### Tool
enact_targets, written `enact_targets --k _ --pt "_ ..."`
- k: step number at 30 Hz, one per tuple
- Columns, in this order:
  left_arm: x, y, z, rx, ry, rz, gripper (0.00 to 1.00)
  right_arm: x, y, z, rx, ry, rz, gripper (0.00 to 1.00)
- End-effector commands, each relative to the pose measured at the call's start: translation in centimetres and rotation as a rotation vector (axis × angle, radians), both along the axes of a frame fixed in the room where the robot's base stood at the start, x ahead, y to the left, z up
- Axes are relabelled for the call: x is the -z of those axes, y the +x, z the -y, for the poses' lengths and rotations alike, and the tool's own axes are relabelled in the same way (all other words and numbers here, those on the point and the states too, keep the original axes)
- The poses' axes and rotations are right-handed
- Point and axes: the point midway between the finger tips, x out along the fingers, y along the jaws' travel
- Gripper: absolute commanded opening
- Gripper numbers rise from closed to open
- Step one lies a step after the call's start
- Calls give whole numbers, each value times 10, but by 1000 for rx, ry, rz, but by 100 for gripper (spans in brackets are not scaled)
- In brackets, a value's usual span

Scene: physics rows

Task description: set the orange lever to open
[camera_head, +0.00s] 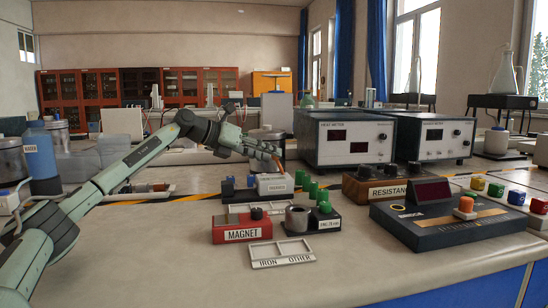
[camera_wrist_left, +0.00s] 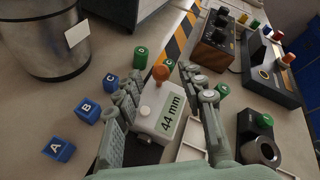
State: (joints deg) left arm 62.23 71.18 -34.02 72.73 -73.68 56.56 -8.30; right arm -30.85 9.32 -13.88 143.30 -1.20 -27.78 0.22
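An orange ball-topped piece stands on a white box (camera_wrist_left: 160,112) marked "44 mm"; its knob (camera_wrist_left: 160,73) shows in the left wrist view. In the head view the white box (camera_head: 272,184) is below my left gripper (camera_head: 272,152), and a bit of orange shows by the fingertips. My left gripper (camera_wrist_left: 163,88) is open, with its fingers on either side of the box and knob; I cannot tell whether they touch. Another orange knob (camera_head: 466,204) stands on a dark console (camera_head: 430,224) at right. No open or shut marking is legible. My right gripper is not in view.
Blue blocks (camera_wrist_left: 88,110) lie left of the box, and green blocks (camera_wrist_left: 139,56) behind it. A magnet block (camera_head: 241,229), a white two-part tray (camera_head: 282,253) and a ring holder (camera_head: 298,217) stand in front. Heater meters (camera_head: 343,137) stand behind.

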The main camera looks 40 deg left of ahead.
Motion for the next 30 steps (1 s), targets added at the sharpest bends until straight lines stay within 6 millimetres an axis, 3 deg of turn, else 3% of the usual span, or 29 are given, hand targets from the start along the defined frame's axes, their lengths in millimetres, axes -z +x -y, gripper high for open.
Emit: enact_targets --k 6,12,30 --pt "-19 -42 -21 -5 3 -2 40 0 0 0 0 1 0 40" --pt "-30 -67 -32 -3 2 -1 40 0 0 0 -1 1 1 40" --pt "-36 -76 -34 0 0 1 40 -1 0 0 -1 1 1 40"
